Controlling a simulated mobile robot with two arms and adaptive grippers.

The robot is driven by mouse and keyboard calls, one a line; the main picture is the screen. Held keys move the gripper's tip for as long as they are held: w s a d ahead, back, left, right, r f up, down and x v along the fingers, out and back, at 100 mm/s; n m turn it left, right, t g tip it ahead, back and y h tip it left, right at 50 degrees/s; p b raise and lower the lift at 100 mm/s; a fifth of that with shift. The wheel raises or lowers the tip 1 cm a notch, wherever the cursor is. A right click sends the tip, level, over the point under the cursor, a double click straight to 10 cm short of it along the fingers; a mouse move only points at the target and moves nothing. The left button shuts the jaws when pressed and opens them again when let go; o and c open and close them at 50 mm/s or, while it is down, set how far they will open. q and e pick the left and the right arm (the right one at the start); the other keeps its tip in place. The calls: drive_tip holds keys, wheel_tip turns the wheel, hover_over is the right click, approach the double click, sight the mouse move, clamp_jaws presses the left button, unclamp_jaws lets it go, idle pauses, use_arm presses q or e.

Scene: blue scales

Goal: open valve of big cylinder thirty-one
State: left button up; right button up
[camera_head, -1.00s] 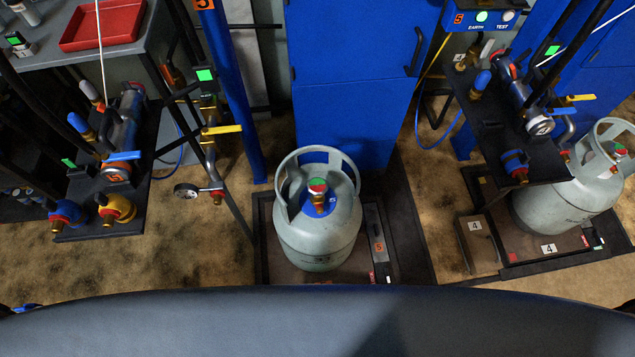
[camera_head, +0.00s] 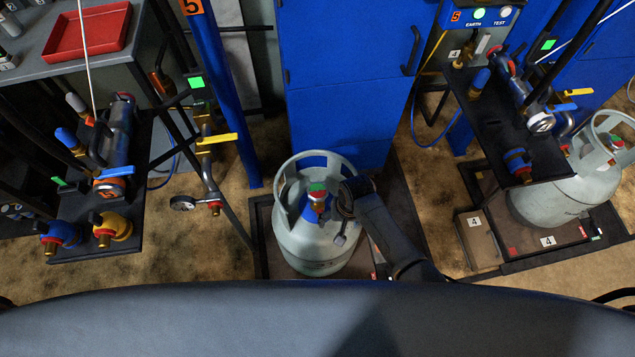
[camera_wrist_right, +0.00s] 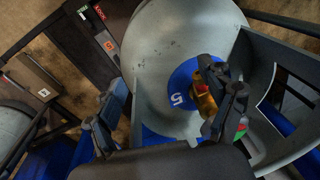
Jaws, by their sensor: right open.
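A grey gas cylinder (camera_head: 312,248) with an open collar stands upright on the platform marked 5 in the head view. Its valve, with a green and red top (camera_head: 317,190) and brass body, sits inside the collar. In the right wrist view the cylinder (camera_wrist_right: 180,60) shows a blue ring with a 5 around the brass valve (camera_wrist_right: 204,92). My right gripper (camera_head: 345,215) is at the collar's right side, beside the valve. In the wrist view its open fingers (camera_wrist_right: 165,110) are spread, one in front of the valve, partly hiding it. My left gripper is not in view.
A second cylinder (camera_head: 570,195) stands on the right on a platform marked 4. Black valve racks (camera_head: 75,240) hang at left and right (camera_head: 500,130). A blue cabinet (camera_head: 345,80) stands behind the cylinder. A red tray (camera_head: 88,32) lies on the grey table.

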drive_tip(key=w+a+r, duration=0.1)
drive_tip(key=w+r, duration=0.1)
drive_tip(key=r, duration=0.2)
drive_tip(key=w+a+r, duration=0.2)
drive_tip(key=r, duration=0.2)
drive_tip(key=w+a+r, duration=0.2)
drive_tip(key=w+r, duration=0.1)
drive_tip(key=r, duration=0.1)
drive_tip(key=shift+r, duration=0.35)
wheel_tip(320, 180, up, 5)
drive_tip(key=h, duration=0.1)
hover_over(318, 191)
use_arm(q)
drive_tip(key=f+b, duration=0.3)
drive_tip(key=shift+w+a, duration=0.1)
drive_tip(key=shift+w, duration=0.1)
use_arm(e)
drive_tip(key=shift+m+g, duration=0.3)
wheel_tip(318, 191, down, 13)
drive_tip(key=shift+f, duration=0.2)
drive_tip(key=shift+s, duration=0.1)
drive_tip(key=c, duration=1.2)
drive_tip(key=shift+o, duration=0.2)
